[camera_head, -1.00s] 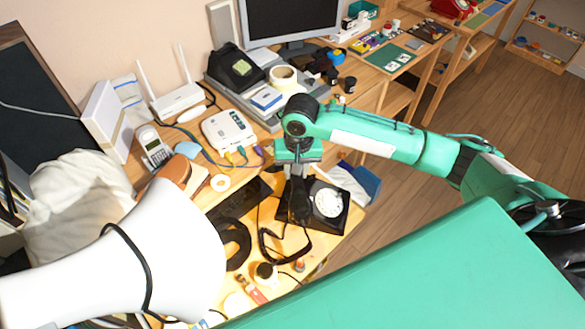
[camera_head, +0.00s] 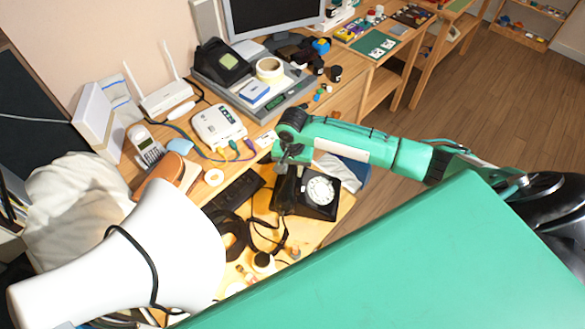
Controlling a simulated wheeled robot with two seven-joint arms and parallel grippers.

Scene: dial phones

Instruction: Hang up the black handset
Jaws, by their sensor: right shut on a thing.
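The black dial phone (camera_head: 325,209), with a round white dial, sits on the wooden desk below and right of my right gripper. My right gripper (camera_head: 285,168) points down and is shut on the black handset (camera_head: 284,194), at the phone's left side. The handset is upright in the picture and overlaps the phone's left edge. I cannot tell whether it touches the phone. Its black cord lies on the desk below. The cradle is hard to make out. My left gripper is not in view.
A black keyboard (camera_head: 238,190) and black headphones (camera_head: 234,238) lie left of the phone. A white box with cables (camera_head: 218,126) stands behind.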

